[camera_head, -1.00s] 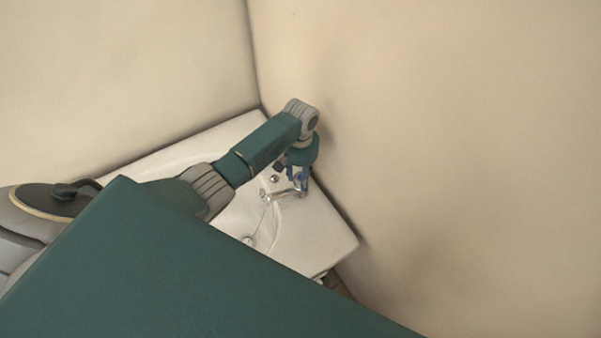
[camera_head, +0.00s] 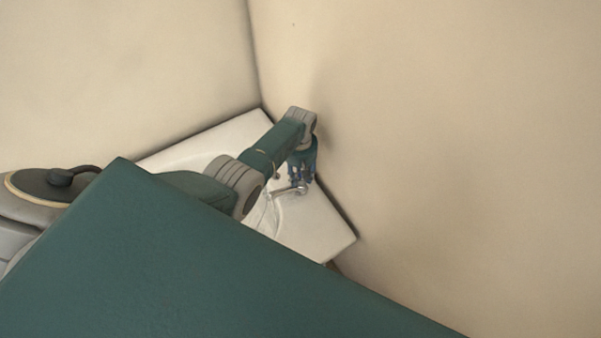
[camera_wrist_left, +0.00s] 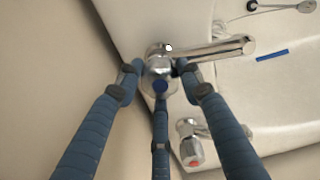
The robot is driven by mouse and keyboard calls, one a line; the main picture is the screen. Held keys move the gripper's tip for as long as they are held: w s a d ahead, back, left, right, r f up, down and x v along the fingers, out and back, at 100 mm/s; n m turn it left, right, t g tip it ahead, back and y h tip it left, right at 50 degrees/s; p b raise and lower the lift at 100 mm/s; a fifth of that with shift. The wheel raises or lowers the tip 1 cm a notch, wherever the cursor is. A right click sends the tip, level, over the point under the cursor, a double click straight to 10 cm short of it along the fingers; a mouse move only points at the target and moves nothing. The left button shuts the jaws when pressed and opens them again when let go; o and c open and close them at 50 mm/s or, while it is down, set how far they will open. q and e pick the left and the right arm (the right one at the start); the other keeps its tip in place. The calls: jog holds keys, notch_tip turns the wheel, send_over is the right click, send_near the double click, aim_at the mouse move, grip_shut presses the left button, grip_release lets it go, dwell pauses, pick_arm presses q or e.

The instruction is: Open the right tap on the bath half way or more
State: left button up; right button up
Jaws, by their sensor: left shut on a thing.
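The white bath (camera_head: 318,222) stands in the corner. In the left wrist view, a chrome tap handle with a blue mark (camera_wrist_left: 160,86) sits between the fingers, with a chrome spout (camera_wrist_left: 222,47) beside it. A second tap, with a red mark (camera_wrist_left: 188,143), stands apart, below it in that view. In the head view the spout (camera_head: 287,191) lies just below my left gripper (camera_head: 302,178). The left gripper's blue fingers (camera_wrist_left: 160,95) are closed around the blue-marked handle from above. My right gripper is not in view.
Plain beige walls (camera_head: 430,150) meet behind the bath; the right wall is close to my left gripper. A small chrome fitting (camera_wrist_left: 285,7) and a blue strip (camera_wrist_left: 272,54) show on the bath in the wrist view.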

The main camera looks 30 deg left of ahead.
aim_at(299, 175)
pick_arm(q)
jog(key=n, duration=0.4)
jog(key=shift+a+r+n+p, duration=0.1)
jog(key=shift+n+p, duration=0.2)
jog(key=shift+p, duration=0.1)
jog(key=shift+a+n, duration=0.1)
jog(key=shift+n, duration=2.2)
jog(key=o, duration=1.2)
jog(key=shift+c, duration=0.2)
jog(key=shift+r, duration=0.4)
notch_tip(299, 175, up, 11)
